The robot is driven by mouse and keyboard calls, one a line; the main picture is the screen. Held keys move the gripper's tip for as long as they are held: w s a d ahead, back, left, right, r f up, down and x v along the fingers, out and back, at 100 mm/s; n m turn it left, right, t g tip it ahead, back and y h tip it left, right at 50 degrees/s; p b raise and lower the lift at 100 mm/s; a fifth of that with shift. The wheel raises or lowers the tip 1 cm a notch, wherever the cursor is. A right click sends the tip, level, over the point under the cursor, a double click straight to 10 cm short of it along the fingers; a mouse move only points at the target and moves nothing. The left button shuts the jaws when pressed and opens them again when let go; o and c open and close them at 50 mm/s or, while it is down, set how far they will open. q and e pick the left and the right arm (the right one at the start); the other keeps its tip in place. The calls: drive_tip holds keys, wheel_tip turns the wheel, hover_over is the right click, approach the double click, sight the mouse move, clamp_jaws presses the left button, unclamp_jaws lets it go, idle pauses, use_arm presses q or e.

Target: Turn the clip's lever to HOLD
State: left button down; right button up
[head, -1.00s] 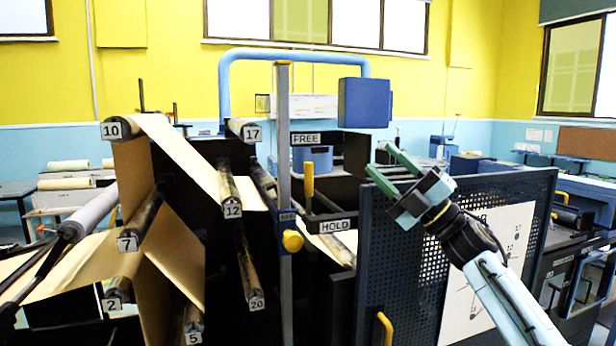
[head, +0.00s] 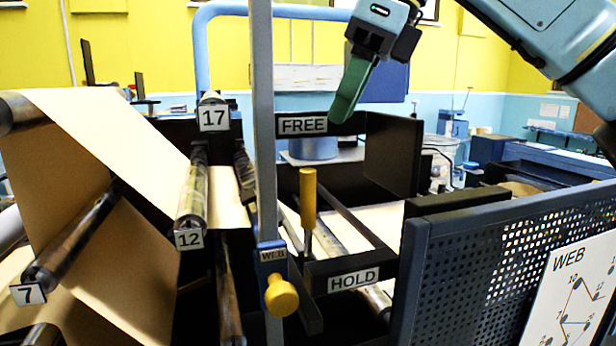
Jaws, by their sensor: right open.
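I cannot tell which end the lever is set to. My right gripper (head: 342,105) comes in from the upper right, green fingers pointing down. It is open and empty, above and right of the handle, apart from it. The fingers overlap in this view. My left gripper is not in view.
A grey upright post (head: 263,120) stands just left of the lever, with a blue WEB block and a yellow knob (head: 281,295). Numbered rollers and the kraft web (head: 110,130) fill the left. A perforated panel (head: 480,265) stands at lower right.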

sight(308, 223)
drive_tip(key=x, duration=0.3)
drive_tip(key=s+x, duration=0.1)
drive_tip(key=x, duration=0.1)
drive_tip(key=shift+d+f, duration=0.1)
drive_tip(key=x, duration=0.7)
drive_tip(key=shift+w, duration=0.2)
drive_tip(key=shift+w+a+f, duration=0.1)
drive_tip(key=shift+a+f, duration=0.1)
drive_tip(key=shift+f, duration=0.15)
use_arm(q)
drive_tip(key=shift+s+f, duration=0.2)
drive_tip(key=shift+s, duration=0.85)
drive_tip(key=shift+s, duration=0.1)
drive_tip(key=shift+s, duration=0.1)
use_arm(e)
clamp_jaws()
